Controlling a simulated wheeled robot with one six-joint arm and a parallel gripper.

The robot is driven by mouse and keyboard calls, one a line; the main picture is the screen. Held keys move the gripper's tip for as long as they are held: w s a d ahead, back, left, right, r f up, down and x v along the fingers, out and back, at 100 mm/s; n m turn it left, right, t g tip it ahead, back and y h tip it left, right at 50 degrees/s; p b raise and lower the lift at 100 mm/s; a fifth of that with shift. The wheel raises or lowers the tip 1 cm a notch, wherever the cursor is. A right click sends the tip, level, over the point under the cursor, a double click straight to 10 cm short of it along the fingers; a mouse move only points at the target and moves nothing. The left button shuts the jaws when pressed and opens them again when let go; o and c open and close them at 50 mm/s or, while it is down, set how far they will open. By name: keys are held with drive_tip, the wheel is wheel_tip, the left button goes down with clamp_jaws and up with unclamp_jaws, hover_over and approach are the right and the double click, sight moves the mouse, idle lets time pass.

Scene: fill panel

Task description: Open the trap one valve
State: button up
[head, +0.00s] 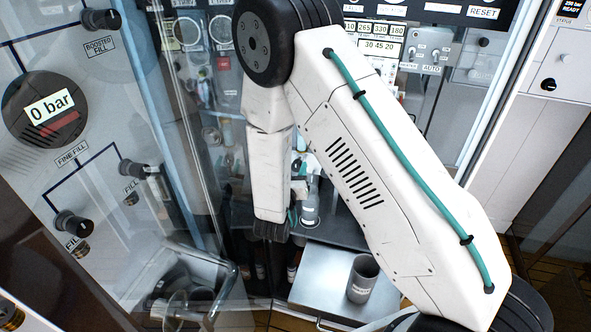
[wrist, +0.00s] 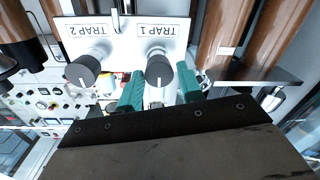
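The trap one valve is a dark round knob (wrist: 158,71) with a white pointer mark, under a white plate (wrist: 122,42) whose TRAP 1 label reads upside down in the wrist view. My gripper (wrist: 160,78) has two teal fingers, one on each side of this knob, with small gaps visible. It looks open around or just in front of the knob; depth and contact cannot be told. A similar TRAP 2 knob (wrist: 83,70) sits to the left, outside the fingers. In the head view my white arm covers the middle, and I cannot make out the fingers or the trap valves.
Brown cylinders (wrist: 225,35) and a dark shelf edge (wrist: 255,76) lie right of the knobs. In the head view a gauge reading 0 bar (head: 47,108) is on the left panel, beside a glass door (head: 180,130). A grey cup (head: 362,278) stands on a metal surface below.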

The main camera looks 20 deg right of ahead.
drive_tip(key=c, duration=0.5)
drive_tip(key=shift+c, duration=0.2)
drive_tip(key=shift+n, duration=0.3)
drive_tip(key=n, duration=0.4)
drive_tip(key=shift+n, duration=0.3)
drive_tip(key=n, duration=0.5)
drive_tip(key=shift+f, duration=0.1)
drive_tip(key=n+g, duration=0.1)
drive_tip(key=n, duration=0.9)
drive_tip(key=shift+f+n+h, duration=0.1)
drive_tip(key=shift+n+h, duration=0.2)
drive_tip(key=shift+n, duration=0.4)
